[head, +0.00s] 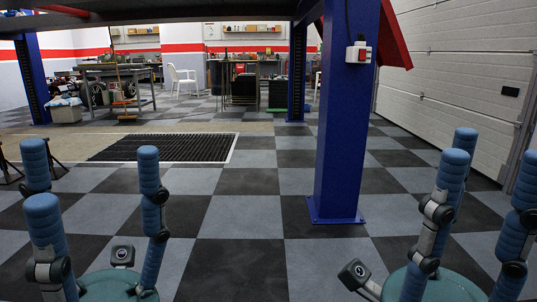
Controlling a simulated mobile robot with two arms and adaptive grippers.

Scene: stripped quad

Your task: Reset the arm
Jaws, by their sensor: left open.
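My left gripper (93,178) is at the lower left of the head view. Its blue padded fingers point up and stand apart around a teal palm, with nothing between them. My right gripper (497,165) is at the lower right. Its blue fingers also point up, spread apart and empty, and its teal palm is cut off by the bottom edge. Both grippers are over the checkered floor, apart from any object. The arms behind the palms are out of view.
A blue lift post (343,120) with a red switch stands right of centre. A floor grate (165,147) lies at middle left. A white garage door (455,70) is at the right. Workbenches, a white chair (184,79) and clutter line the back. Checkered floor between the grippers is clear.

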